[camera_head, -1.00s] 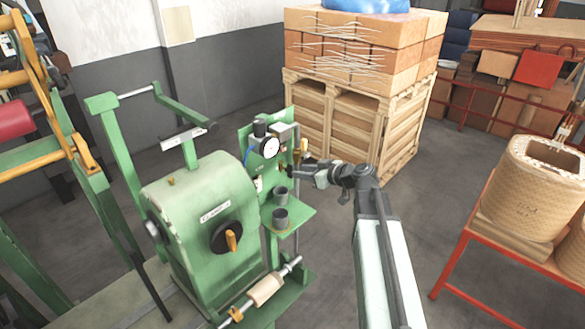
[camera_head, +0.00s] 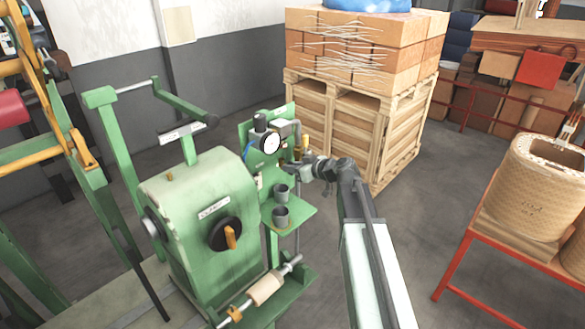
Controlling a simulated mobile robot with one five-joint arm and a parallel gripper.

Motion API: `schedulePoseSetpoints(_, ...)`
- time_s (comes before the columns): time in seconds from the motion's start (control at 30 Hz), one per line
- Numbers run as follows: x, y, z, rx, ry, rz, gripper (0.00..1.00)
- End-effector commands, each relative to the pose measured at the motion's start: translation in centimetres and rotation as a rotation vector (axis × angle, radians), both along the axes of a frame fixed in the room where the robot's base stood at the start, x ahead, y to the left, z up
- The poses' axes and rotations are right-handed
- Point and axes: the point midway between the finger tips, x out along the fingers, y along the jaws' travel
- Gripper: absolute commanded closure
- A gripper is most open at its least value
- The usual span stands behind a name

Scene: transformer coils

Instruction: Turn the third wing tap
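A green panel (camera_head: 247,132) on the green machine carries a round white gauge (camera_head: 271,144) and small brass fittings. One brass fitting (camera_head: 298,153) shows at the panel's right edge, just above my gripper. The wing taps are too small and too covered to tell apart or count. My gripper (camera_head: 290,171) reaches in from the right, its tip at the lower right part of the panel. Its fingers are small and dark against the panel. I cannot tell whether they are open or touch a tap.
The green machine housing (camera_head: 200,205) with a black knob is to the left. A wooden crate (camera_head: 400,130) stands behind. A red-framed table (camera_head: 480,235) is at right.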

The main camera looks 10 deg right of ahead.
Motion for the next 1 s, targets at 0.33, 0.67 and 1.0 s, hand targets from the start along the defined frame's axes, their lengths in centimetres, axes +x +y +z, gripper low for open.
schedulePoseSetpoints(0.33, 0.25, -0.31, -0.21, 0.299, 0.218, -0.001, 1.0)
schedulePoseSetpoints(0.67, 0.07, -0.3, -0.09, 0.319, 0.236, 0.0, 0.83)
schedulePoseSetpoints(1.0, 0.09, -0.37, -0.06, 0.32, 0.234, -0.002, 0.66)
